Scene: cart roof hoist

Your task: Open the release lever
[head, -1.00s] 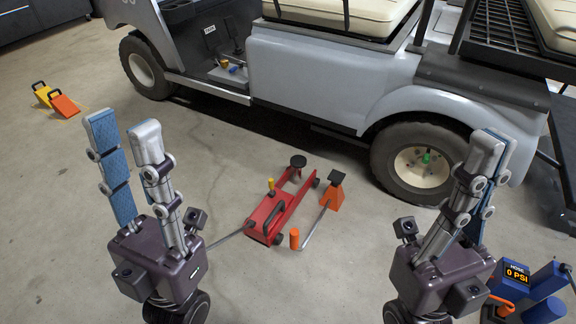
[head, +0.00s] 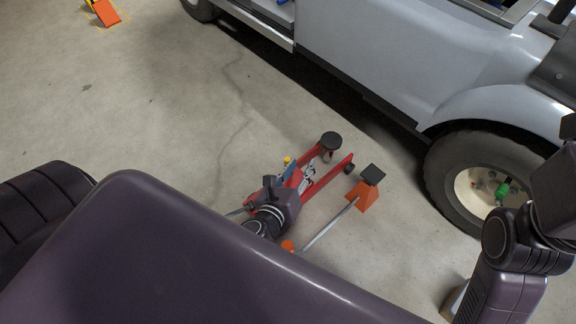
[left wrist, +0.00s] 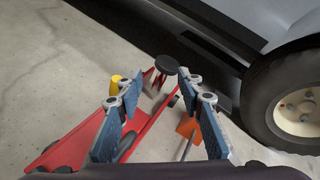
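The red floor jack (head: 328,182) lies on the floor beside the cart, with a round black saddle (head: 331,140). A small yellow knob (head: 287,161), which looks like the release lever's top, stands up from the jack; it also shows in the left wrist view (left wrist: 115,85). My left gripper (head: 292,172) is over the jack body, close to the knob. In the left wrist view its blue-padded fingers (left wrist: 163,82) are apart with nothing held. The knob appears just left of the left finger, outside the gap. Contact cannot be told. My right gripper's fingers are out of view.
An orange jack stand (head: 362,194) stands right of the jack, with a grey bar beside it ending in an orange grip (head: 288,246). The cart's rear wheel (head: 480,180) is to the right. Orange wheel chock (head: 105,12) at upper left. Floor left of the jack is clear.

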